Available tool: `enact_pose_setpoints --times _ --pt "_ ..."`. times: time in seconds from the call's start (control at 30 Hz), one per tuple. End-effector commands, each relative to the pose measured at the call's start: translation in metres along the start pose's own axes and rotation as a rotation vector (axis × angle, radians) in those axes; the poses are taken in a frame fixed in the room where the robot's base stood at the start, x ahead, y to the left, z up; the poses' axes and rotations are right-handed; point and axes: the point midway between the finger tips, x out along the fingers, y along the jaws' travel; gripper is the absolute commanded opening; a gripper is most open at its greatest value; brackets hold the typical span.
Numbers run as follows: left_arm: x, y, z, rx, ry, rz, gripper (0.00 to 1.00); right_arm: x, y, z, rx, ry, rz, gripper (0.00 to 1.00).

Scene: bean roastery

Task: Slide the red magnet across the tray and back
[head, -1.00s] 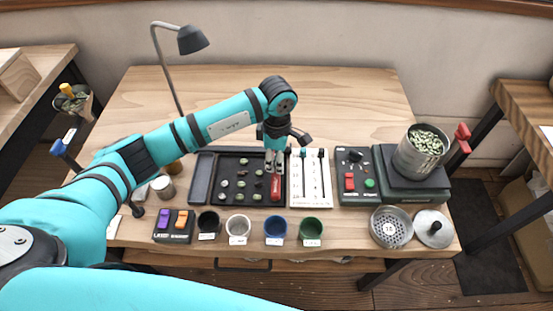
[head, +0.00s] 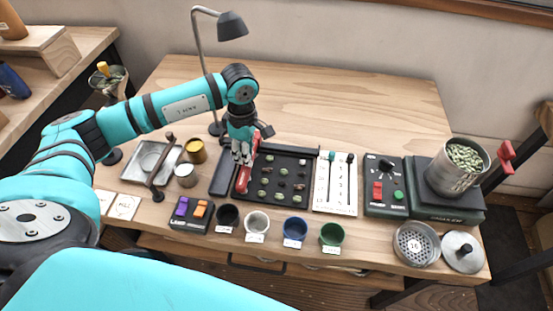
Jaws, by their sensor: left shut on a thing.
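The red magnet (head: 243,180) is a red bar at the left side of the black tray (head: 271,200). My left gripper (head: 242,158) is shut on the magnet from above, and its fingers hide part of the magnet's upper end. The magnet looks to be at the tray's surface; I cannot tell if it touches. Several greenish and dark beans lie in the tray to the right of the magnet. My right gripper is not in view.
A white slider board (head: 335,190) and a control box (head: 385,187) stand right of the tray. Several small cups, including a blue cup (head: 294,230) and a green cup (head: 332,234), line the front. A lamp (head: 232,25) stands behind. The table's back is clear.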

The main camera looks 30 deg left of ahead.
Motion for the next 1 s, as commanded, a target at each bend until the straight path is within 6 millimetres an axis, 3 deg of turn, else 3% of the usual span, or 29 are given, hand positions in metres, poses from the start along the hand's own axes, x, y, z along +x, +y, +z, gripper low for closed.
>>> enact_pose_setpoints --times 0.1,0.3,0.83,0.87,1.0 --pt "0.003 -0.004 -0.031 -0.004 0.004 0.001 0.00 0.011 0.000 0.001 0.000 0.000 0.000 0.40" --pt "0.002 -0.009 -0.060 -0.002 0.002 0.000 0.00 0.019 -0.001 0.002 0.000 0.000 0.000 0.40" --pt "0.000 -0.011 -0.073 -0.003 0.005 -0.001 0.00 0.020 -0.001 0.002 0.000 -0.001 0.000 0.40" --pt "0.000 -0.011 -0.073 -0.003 0.006 -0.001 0.25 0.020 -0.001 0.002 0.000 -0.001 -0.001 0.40" --pt "0.000 -0.011 -0.072 -0.002 0.004 0.000 0.43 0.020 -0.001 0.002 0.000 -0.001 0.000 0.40"
